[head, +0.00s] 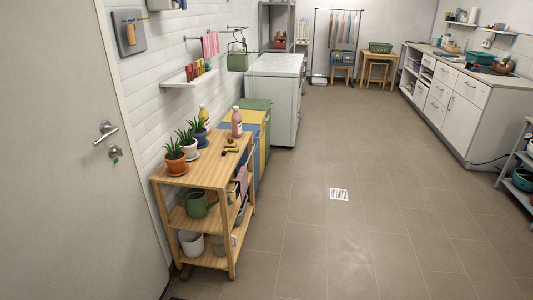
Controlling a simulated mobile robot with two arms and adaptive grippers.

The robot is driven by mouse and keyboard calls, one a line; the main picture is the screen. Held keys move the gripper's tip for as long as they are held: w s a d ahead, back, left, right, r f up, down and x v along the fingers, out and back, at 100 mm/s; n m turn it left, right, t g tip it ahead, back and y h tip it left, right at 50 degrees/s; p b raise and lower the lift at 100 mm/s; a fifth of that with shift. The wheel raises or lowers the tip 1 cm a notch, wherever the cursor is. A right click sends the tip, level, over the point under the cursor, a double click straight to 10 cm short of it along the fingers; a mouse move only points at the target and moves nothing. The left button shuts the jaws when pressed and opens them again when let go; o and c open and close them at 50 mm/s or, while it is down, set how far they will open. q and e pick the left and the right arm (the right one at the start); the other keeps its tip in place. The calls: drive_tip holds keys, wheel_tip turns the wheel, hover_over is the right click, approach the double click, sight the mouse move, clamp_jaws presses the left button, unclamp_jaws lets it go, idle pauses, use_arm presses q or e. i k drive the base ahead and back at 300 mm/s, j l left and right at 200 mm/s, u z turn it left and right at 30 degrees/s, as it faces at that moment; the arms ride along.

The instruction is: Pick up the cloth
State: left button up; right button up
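A pink striped cloth (210,46) hangs from a wall rail at the upper left. A dull pinkish cloth (242,178) seems to hang at the right side of the wooden cart (208,172), small and partly hidden. Several pale pieces of laundry (343,27) hang from a rack at the back. I cannot tell which of these is the task's cloth. Neither of my grippers is in view.
Potted plants (175,155) and a pink bottle (237,122) stand on the cart. Coloured bins (257,115) and a white chest appliance (275,90) line the left wall. A white counter (462,105) and a grey shelf (522,160) stand right. The tiled floor (340,145) between is clear.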

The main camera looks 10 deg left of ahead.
sight(242, 175)
drive_tip(key=i+u, duration=0.2)
drive_tip(key=i, duration=0.25)
drive_tip(key=i+l+u, duration=0.25)
drive_tip(key=i, duration=0.15)
drive_tip(key=i+l+u, duration=0.2)
drive_tip(key=i, duration=0.25)
drive_tip(key=i+l+u, duration=0.2)
drive_tip(key=i, duration=0.2)
